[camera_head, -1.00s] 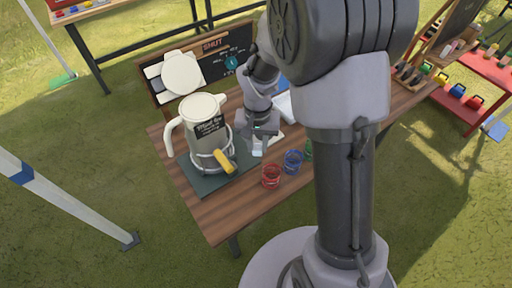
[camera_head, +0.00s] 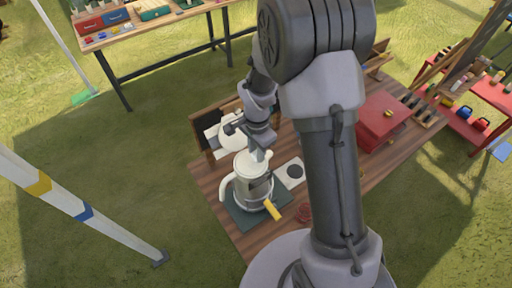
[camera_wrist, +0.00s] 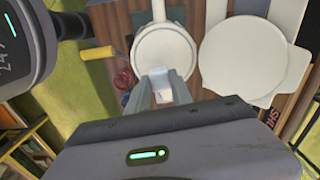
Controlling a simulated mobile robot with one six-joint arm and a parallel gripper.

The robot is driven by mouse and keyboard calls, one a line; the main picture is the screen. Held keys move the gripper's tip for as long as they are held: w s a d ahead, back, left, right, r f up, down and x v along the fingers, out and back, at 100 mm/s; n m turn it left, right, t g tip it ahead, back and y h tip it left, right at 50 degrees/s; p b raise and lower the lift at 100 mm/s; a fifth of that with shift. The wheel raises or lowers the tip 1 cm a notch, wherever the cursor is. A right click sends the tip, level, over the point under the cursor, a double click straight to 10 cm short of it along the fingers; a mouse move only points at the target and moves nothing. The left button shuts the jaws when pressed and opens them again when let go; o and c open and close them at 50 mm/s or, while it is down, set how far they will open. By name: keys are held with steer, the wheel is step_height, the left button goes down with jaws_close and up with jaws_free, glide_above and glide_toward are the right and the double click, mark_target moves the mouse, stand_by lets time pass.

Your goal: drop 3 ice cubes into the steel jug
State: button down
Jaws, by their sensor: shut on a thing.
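The steel jug (camera_head: 252,188) stands upright on a dark mat (camera_head: 240,217). It has a cream rim and handle and a yellow-handled piece beside its base. From above in the wrist view, its round cream top (camera_wrist: 143,48) shows; whether a lid covers it is unclear. My gripper (camera_head: 259,152) is over the jug's top, fingers pointing down. In the wrist view, my gripper (camera_wrist: 161,88) is shut on a small pale ice cube (camera_wrist: 161,81), which overlaps the near part of the jug's rim. Other ice cubes cannot be made out.
A white round-ended piece (camera_head: 232,138) lies beyond the jug near a chalkboard (camera_head: 206,126); it shows in the wrist view (camera_wrist: 247,60). A white card (camera_head: 291,173) with a dark disc is right of the jug. A red box (camera_head: 382,122) stands farther right. A reddish glass (camera_wrist: 123,76) is nearby.

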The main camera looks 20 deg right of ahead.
step_height(320, 180, down, 3)
steer(key=shift+r+b, duration=0.1)
steer(key=shift+b, duration=0.4)
steer(key=c, duration=1.1)
jaws_free()
steer(key=shift+w+a, duration=0.1)
steer(key=shift+o, duration=0.2)
steer(key=shift+r, duration=0.1)
step_height(320, 180, up, 17)
steer(key=p, duration=0.1)
steer(key=shift+r, duration=0.2)
steer(key=shift+f, duration=0.1)
